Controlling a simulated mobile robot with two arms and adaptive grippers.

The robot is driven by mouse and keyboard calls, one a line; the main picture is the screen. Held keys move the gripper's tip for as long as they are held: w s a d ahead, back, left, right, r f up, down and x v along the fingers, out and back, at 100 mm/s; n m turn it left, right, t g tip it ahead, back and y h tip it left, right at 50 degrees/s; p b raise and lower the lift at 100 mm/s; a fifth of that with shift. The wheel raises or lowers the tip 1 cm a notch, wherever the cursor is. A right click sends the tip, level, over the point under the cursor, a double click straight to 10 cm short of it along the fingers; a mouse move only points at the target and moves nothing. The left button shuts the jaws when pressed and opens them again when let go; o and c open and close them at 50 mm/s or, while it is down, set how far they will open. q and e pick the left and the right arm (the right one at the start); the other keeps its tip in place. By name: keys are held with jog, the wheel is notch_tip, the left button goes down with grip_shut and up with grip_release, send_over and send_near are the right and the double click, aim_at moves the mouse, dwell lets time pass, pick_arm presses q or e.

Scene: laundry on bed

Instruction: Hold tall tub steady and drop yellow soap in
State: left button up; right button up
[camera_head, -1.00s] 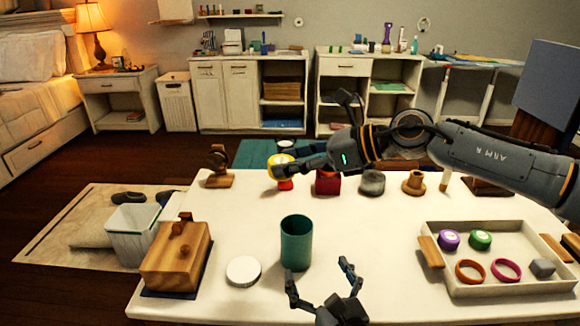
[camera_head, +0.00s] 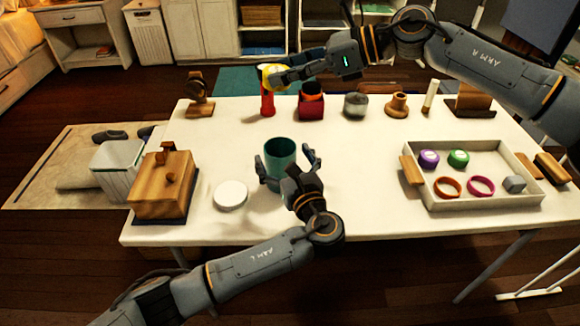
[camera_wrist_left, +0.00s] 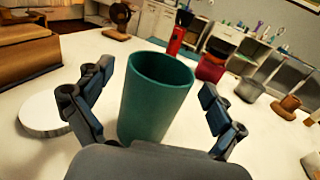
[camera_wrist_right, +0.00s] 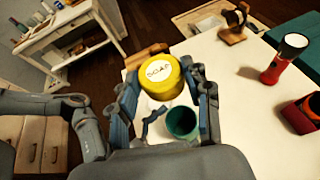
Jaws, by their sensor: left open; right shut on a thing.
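The tall teal tub (camera_head: 281,153) stands upright on the white table, and its open top shows in the left wrist view (camera_wrist_left: 160,70). My left gripper (camera_head: 288,168) is open, with its fingers on either side of the tub and gaps visible between them and its wall. My right gripper (camera_head: 283,77) is shut on the yellow soap (camera_wrist_right: 160,76), which is round with a white "SOAP" label. It holds the soap in the air, in the head view above and behind the tub. In the right wrist view the tub (camera_wrist_right: 183,121) shows below the soap.
A white lid (camera_head: 231,195) lies left of the tub, beside a wooden box (camera_head: 161,188). A red flashlight (camera_head: 267,103), a red box (camera_head: 311,105) and a grey jar (camera_head: 356,106) stand behind. A tray (camera_head: 480,203) with small items is at the right.

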pick_arm(q)
jog(key=shift+w+a, duration=0.25)
jog(key=shift+w, duration=0.35)
jog(key=c, duration=1.3)
